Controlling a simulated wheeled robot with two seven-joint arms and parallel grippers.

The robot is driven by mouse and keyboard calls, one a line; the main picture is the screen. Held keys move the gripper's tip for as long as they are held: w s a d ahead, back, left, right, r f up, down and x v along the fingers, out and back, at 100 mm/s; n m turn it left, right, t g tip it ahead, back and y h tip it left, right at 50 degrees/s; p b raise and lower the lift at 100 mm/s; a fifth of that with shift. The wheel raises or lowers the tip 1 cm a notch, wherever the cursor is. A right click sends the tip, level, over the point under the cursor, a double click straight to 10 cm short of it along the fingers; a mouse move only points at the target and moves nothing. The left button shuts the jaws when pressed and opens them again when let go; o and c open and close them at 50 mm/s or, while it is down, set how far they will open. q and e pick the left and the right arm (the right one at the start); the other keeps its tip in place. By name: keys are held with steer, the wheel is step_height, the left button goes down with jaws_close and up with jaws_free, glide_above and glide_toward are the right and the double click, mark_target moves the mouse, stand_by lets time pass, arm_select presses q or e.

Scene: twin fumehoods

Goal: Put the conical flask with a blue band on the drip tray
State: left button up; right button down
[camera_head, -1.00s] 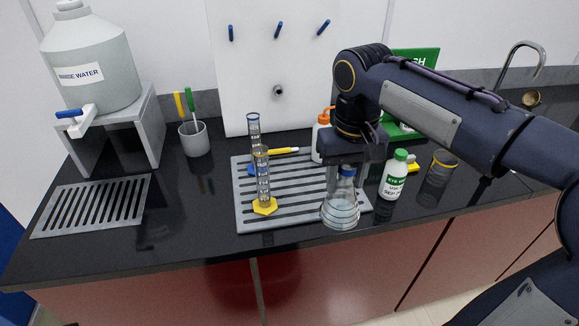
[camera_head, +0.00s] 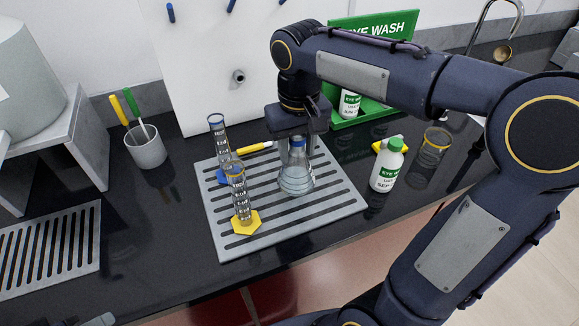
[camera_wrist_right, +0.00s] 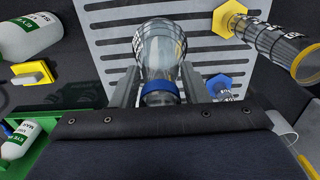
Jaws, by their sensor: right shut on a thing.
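The conical flask (camera_head: 296,180), clear with a blue band at its neck, is upright over the right part of the middle grey slotted tray (camera_head: 340,205). I cannot tell whether its base touches the slats. My right gripper (camera_head: 297,150) is shut on the flask's neck from above. In the right wrist view, the flask (camera_wrist_right: 160,45) sits between the two fingers of the gripper (camera_wrist_right: 160,88), its blue band close to the palm. A second grey slotted tray (camera_head: 97,250) lies at the left, bare where it shows.
Two graduated cylinders, one with a yellow base (camera_head: 241,222) and one with a blue base (camera_head: 222,176), stand on the middle tray's left part. An eye wash bottle (camera_head: 388,168) and a yellow-rimmed beaker (camera_head: 432,150) stand right of it.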

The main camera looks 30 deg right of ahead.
steer(key=shift+f, duration=2.7)
steer(key=shift+f, duration=0.1)
steer(key=c, duration=0.8)
jaws_free()
step_height(320, 180, up, 12)
steer(key=t+y, duration=0.2)
glide_toward(297, 166)
steer(key=s+f, duration=0.4)
steer(key=s+f+t, duration=0.1)
steer(key=s+f, duration=0.1)
steer(key=s+a+f+t+y, duration=0.1)
steer(key=s+f, duration=0.2)
steer(key=s+a+f+m+t, duration=0.1)
steer(key=s+f, duration=0.2)
steer(key=shift+a+t+y+p, duration=0.15)
steer(key=shift+t+y+p, duration=0.15)
steer(key=shift+y+p, duration=0.1)
steer(key=shift+r, duration=0.1)
